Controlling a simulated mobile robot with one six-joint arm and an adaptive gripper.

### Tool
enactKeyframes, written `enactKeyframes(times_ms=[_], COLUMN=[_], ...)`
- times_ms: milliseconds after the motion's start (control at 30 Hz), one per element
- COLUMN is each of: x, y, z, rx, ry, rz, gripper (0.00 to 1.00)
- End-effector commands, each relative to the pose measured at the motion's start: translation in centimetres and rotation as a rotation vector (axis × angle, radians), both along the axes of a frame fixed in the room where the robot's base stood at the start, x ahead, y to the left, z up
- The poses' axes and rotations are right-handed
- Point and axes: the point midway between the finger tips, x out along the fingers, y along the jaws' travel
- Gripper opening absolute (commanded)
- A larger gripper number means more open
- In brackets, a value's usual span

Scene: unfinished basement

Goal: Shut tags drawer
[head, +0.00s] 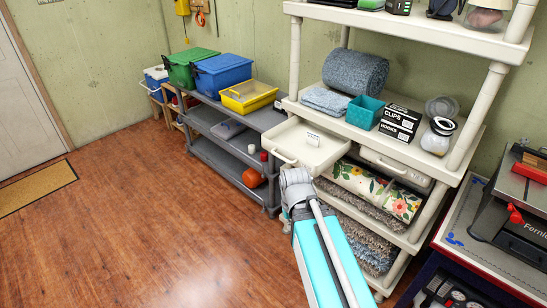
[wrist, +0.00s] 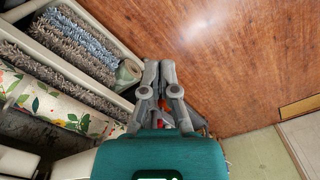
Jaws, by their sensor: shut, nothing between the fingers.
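An off-white drawer (head: 305,146) stands pulled out from under a board of the cream shelving unit, on its left side in the head view. A small white label card stands on it, its text too small to read. A curved handle shows on its front. A second drawer (head: 398,171) to its right is pushed in, with a handle on its front. My gripper (wrist: 159,68) is shut and empty in the wrist view, in front of the lower shelves. In the head view my arm's wrist hides most of it, just below the open drawer; I cannot tell whether they touch.
Floral fabric (head: 371,190) and shaggy rugs lie on lower levels of the shelving unit. A blue rolled rug (head: 356,72), a teal bin (head: 365,112) and black boxes (head: 400,122) stand above the drawers. A grey shelf (head: 229,145) stands at left. The wooden floor is clear.

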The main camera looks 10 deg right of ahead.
Motion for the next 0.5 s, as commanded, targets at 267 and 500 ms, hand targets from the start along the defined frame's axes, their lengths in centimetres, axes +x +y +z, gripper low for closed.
enactKeyframes(times_ms=[267,500], x=[0.4,2.6], y=[0.1,-0.3], z=[0.1,1.1], rx=[-0.007,-0.066], ry=[-0.003,-0.017], rz=[0.024,0.202], gripper=[0.0,0.0])
